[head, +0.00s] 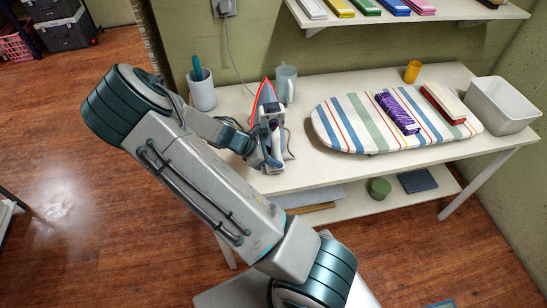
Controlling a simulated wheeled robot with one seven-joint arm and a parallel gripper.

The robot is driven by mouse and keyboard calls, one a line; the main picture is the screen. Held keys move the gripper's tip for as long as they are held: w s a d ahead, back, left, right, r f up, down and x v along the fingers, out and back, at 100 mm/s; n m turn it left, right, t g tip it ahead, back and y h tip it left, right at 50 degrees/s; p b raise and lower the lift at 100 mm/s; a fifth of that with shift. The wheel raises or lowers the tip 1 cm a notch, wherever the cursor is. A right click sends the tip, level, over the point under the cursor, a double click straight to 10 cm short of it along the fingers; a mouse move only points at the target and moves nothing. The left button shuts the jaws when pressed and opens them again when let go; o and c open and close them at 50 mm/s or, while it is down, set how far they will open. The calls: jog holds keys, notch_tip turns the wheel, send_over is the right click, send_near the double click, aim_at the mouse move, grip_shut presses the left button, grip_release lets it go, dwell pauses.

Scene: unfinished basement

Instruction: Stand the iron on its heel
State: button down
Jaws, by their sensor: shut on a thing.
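The iron (266,101), grey with a red-orange edge around its soleplate, is near the left part of the white table (345,175) in the head view. Its tip points up, and it looks upright or nearly so. My gripper (268,142) is shut on the iron from the front, around its handle side. The gripper and wrist hide much of the iron's lower part. I cannot tell whether its heel touches the tabletop.
A white cup with a teal handle (202,93) stands left of the iron, and a grey mug (287,84) close behind it. The striped ironing board (350,126) with folded cloths lies to the right, near a white bin (500,107). A shelf (430,17) hangs above.

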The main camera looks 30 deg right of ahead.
dwell(0.4)
jog(key=c, duration=1.1)
grip_release()
jog(key=shift+o, duration=0.3)
jog(key=shift+f, duration=0.15)
jog(key=shift+a, duration=0.15)
jog(key=b+v, duration=0.1)
jog(key=v, duration=1.3)
jog(key=shift+b, duration=0.3)
